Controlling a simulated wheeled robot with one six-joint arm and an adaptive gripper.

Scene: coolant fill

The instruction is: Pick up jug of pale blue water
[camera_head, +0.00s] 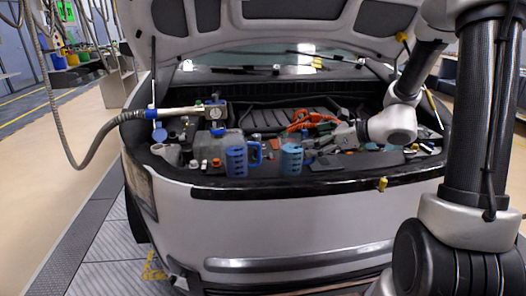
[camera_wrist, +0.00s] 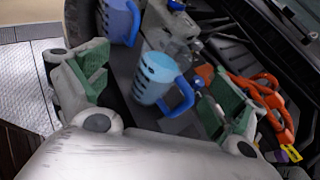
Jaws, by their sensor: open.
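The jug of pale blue water (camera_head: 291,160) stands at the front of the engine bay, with dark marks on its side. In the wrist view the same pale blue jug (camera_wrist: 152,82) appears beyond and between my fingers, its blue handle towards the right. A darker blue jug (camera_head: 236,162) stands to its left; it also shows in the wrist view (camera_wrist: 118,20). My gripper (camera_head: 322,142) is to the right of the pale blue jug, pointing left towards it. The wrist view shows its green-padded fingers (camera_wrist: 160,92) spread wide and empty.
Orange cables (camera_head: 312,118) lie behind my gripper and show beside the right finger in the wrist view (camera_wrist: 268,108). A grey hose with a metal nozzle and gauge (camera_head: 214,112) reaches in at the left. The raised hood (camera_head: 270,30) hangs above. The car's front edge (camera_head: 290,188) runs below the jugs.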

